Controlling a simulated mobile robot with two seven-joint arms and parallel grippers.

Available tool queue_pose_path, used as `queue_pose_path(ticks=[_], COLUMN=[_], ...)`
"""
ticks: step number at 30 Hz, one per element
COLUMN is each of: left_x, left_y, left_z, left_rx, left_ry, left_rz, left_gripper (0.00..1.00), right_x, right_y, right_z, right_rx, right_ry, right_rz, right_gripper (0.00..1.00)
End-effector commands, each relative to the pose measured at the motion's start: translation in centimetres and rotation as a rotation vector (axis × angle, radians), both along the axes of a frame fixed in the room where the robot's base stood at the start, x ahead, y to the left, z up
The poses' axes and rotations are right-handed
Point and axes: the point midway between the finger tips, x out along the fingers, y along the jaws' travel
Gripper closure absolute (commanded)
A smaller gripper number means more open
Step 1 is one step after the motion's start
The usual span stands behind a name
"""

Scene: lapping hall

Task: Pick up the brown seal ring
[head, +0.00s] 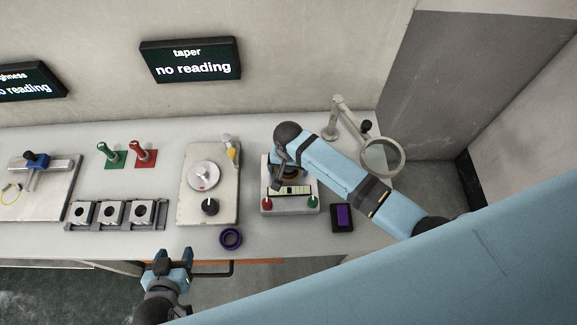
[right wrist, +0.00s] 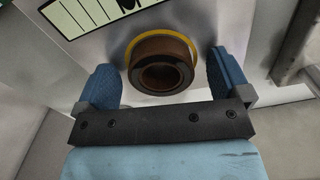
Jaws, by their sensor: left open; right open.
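The brown seal ring (right wrist: 160,47) shows in the right wrist view, sitting inside a yellow circle on a pale device. My right gripper (right wrist: 165,77) is open, with one blue finger on each side of the ring; gaps show between fingers and ring. In the head view my right arm comes in from the right and its hand hangs over the rear of the device (head: 310,207), largely hiding the ring there. My left gripper (head: 170,256) is open and empty at the front edge of the bench, away from the ring.
A purple ring (head: 231,239) lies near the bench's front edge. A purple-and-black block (head: 342,218) is right of the device, and a magnifier lamp (head: 383,157) stands behind. A plate with a round dial (head: 204,176) is left. Green (head: 110,155) and red (head: 143,153) handled tools stand farther left.

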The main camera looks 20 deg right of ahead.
Motion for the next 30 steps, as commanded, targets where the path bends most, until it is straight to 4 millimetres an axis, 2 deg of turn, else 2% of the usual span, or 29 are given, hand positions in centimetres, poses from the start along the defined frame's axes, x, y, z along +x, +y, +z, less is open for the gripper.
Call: queue_pose_path(ticks=[4, 5, 11, 12, 14, 23, 26, 30], left_x=[-0.1, -0.1, 0.0, 0.1, 0.1, 0.2, 0.2, 0.2], left_y=[0.1, 0.1, 0.2, 0.2, 0.2, 0.1, 0.1, 0.1], left_z=[-0.2, -0.2, 0.0, 0.1, 0.2, 0.3, 0.2, 0.1], left_rx=[0.002, 0.003, 0.005, 0.005, 0.005, 0.005, 0.007, 0.012], left_ry=[0.003, 0.003, -0.002, -0.003, -0.005, -0.010, -0.010, -0.013], left_rz=[-0.001, -0.002, -0.003, -0.004, -0.004, -0.006, -0.008, -0.016], left_gripper=[0.43, 0.43, 0.43, 0.43, 0.43, 0.43, 0.43, 0.43], right_x=[0.0, 0.0, 0.0, 0.0, 0.0, 0.1, 0.1, 0.1], right_y=[0.0, 0.0, 0.0, 0.0, 0.0, 0.0, 0.1, 0.1], right_z=[0.0, 0.0, 0.0, 0.0, 0.0, 0.5, 1.3, 3.9], right_rx=[0.001, 0.001, 0.001, 0.001, 0.001, 0.001, 0.002, 0.003], right_ry=[0.000, 0.000, 0.000, 0.000, 0.000, -0.002, -0.002, -0.005], right_rz=[0.000, 0.000, 0.000, 0.000, 0.000, 0.000, 0.001, 0.001], right_gripper=[0.05, 0.10, 0.56, 0.60, 0.64, 0.64, 0.64, 0.64])
